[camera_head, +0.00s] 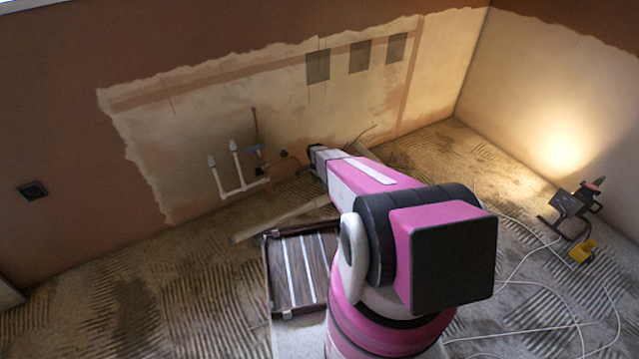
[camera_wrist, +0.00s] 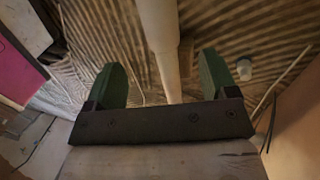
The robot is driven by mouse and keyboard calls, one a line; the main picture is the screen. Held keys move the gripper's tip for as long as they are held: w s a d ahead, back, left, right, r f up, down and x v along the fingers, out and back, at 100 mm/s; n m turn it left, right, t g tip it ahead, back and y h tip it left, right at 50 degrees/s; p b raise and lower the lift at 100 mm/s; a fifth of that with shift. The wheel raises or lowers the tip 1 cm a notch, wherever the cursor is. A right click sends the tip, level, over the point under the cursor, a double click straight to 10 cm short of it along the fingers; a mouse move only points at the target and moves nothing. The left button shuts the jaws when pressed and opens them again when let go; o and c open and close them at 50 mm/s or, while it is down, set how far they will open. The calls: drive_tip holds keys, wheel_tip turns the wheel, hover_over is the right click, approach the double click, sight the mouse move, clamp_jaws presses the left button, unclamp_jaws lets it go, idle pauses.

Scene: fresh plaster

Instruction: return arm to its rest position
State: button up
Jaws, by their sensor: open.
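My pink and white arm (camera_head: 365,180) reaches out from the lower middle of the head view toward the plastered wall. Its far end is low near the wall, and the fingers are hard to make out there. In the wrist view my gripper (camera_wrist: 163,62) has its two green fingers wide apart, with nothing held between them. A pale pipe (camera_wrist: 160,25) lies along the ribbed floor beyond the fingers and shows in the gap between them.
White upright pipes (camera_head: 236,165) stand at the wall left of my arm's end. A work lamp (camera_head: 575,205) and a yellow item (camera_head: 583,251) stand at the right, with loose white cables (camera_head: 540,328) on the floor. A small white and blue piece (camera_wrist: 244,68) lies near the right finger.

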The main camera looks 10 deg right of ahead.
drive_tip(key=s+a+r+n+t, duration=0.1)
drive_tip(key=s+r+n, duration=0.3)
drive_tip(key=s+r, duration=0.4)
drive_tip(key=s+a+r+n+t, duration=0.1)
drive_tip(key=s+r+n, duration=0.4)
drive_tip(key=s+r, duration=0.4)
drive_tip(key=s+a+r+n+y, duration=0.1)
drive_tip(key=s+r+n, duration=0.4)
drive_tip(key=r, duration=1.5)
drive_tip(key=s+a, duration=0.1)
drive_tip(key=s, duration=0.2)
drive_tip(key=shift+s+t, duration=0.4)
drive_tip(key=shift+a, duration=0.15)
